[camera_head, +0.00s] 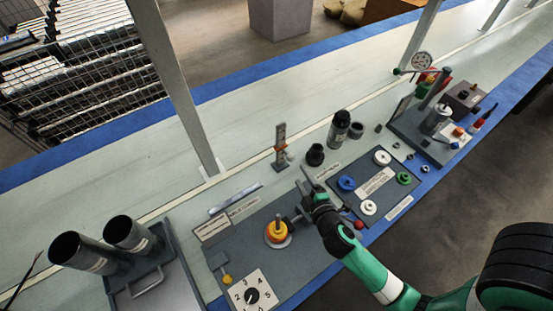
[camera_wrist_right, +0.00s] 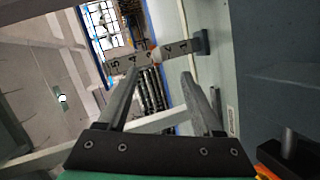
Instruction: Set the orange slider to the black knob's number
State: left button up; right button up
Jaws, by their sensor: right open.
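The black knob (camera_head: 251,296) sits on a white numbered dial plate (camera_head: 262,285) at the lower left of the head view. Its pointer is too small to read. The upright slider scale (camera_head: 280,134) stands behind my right gripper, with the orange slider (camera_head: 281,148) partway up it. My left gripper is out of view.
A yellow-orange stacked piece (camera_head: 277,231) stands left of my right gripper. Black cylinders (camera_head: 339,127) stand behind it. A dark board with blue, white and green round parts (camera_head: 375,186) lies to the right. Two dark tubes (camera_head: 83,252) stand at the left.

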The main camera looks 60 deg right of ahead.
aim_at(290, 158)
jog(key=b+x, duration=0.2)
jog(key=x, duration=0.9)
jog(key=shift+w+d, duration=0.1)
jog(key=shift+w, duration=0.05)
grip_shut()
dwell(0.7)
